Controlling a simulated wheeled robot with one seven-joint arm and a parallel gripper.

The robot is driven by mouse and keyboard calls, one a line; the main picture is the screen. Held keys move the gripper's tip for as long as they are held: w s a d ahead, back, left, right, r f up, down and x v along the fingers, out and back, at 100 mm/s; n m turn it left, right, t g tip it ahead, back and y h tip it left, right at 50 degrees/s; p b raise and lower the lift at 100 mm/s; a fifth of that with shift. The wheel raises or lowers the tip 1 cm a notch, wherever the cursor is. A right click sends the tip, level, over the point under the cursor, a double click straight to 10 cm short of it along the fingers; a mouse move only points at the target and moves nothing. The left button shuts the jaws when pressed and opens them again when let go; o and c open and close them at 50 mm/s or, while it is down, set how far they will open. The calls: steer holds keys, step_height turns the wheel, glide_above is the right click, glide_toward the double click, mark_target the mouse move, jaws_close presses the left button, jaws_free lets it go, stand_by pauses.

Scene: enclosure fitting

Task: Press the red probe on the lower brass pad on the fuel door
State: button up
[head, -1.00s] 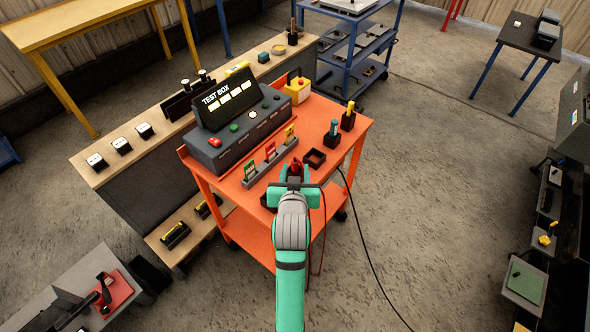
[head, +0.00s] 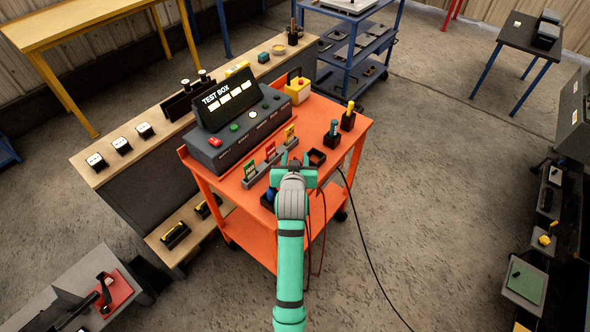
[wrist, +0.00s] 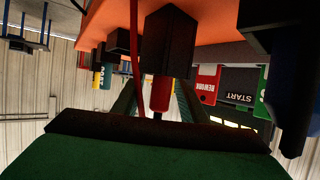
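The red probe (wrist: 160,92) shows in the wrist view, its red handle coming out of a black holder block (wrist: 168,40) on the orange cart. The wrist picture is upside down, so the handle points down in it. My gripper (wrist: 156,100) has dark fingers on both sides of the handle with gaps showing; it looks open around the probe, not clamped. In the head view my gripper (head: 295,161) is over the near part of the cart and hides the probe. I cannot make out the fuel door or its brass pads in either view.
The orange cart (head: 228,203) carries the test box (head: 238,120), a card rack (head: 272,168), a small open black box (head: 316,157) and other holders. A blue-handled item (head: 270,194) stands close left of my gripper. Cables hang at the cart's front.

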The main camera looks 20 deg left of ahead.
jaws_close()
